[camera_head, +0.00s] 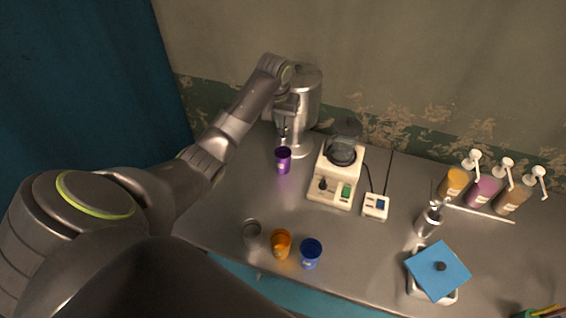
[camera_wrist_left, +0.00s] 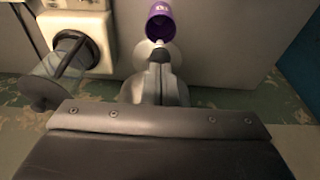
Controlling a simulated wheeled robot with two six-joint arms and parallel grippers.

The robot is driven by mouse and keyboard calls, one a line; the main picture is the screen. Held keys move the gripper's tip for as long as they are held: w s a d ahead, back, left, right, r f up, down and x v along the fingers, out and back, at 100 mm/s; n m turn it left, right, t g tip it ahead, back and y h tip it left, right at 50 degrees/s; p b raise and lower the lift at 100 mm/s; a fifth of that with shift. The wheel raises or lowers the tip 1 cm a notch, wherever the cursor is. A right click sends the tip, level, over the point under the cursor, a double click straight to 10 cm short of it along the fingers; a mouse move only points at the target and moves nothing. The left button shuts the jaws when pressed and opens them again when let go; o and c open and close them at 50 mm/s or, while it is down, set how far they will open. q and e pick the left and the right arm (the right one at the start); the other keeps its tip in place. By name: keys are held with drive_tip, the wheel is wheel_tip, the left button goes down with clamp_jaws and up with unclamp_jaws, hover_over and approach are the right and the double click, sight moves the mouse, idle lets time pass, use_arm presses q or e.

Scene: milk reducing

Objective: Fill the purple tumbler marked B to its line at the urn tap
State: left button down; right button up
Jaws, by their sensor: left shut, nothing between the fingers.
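The purple tumbler (camera_head: 283,163) stands upright on the steel counter, in front of the silver urn (camera_head: 309,92). It also shows at the top of the left wrist view (camera_wrist_left: 159,22), with a small pale mark on its side. My left gripper (camera_head: 284,131) is shut and empty, in front of the urn and above the tumbler, apart from it. In the left wrist view its fingertips (camera_wrist_left: 160,56) point toward the tumbler. The urn tap is hidden or cannot be told apart from my gripper. The tumbler's fill level and line cannot be made out. My right gripper is not in view.
A cream blender (camera_head: 335,178) stands right of the urn, beside a small switch box (camera_head: 375,206). An orange cup (camera_head: 281,244), a blue cup (camera_head: 311,253) and a clear cup (camera_head: 251,230) stand near the front edge. Pump bottles (camera_head: 483,190) and a blue-lidded container (camera_head: 438,270) are at right.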

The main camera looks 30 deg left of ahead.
use_arm(q)
drive_tip(key=shift+f, duration=0.85)
idle(7.2)
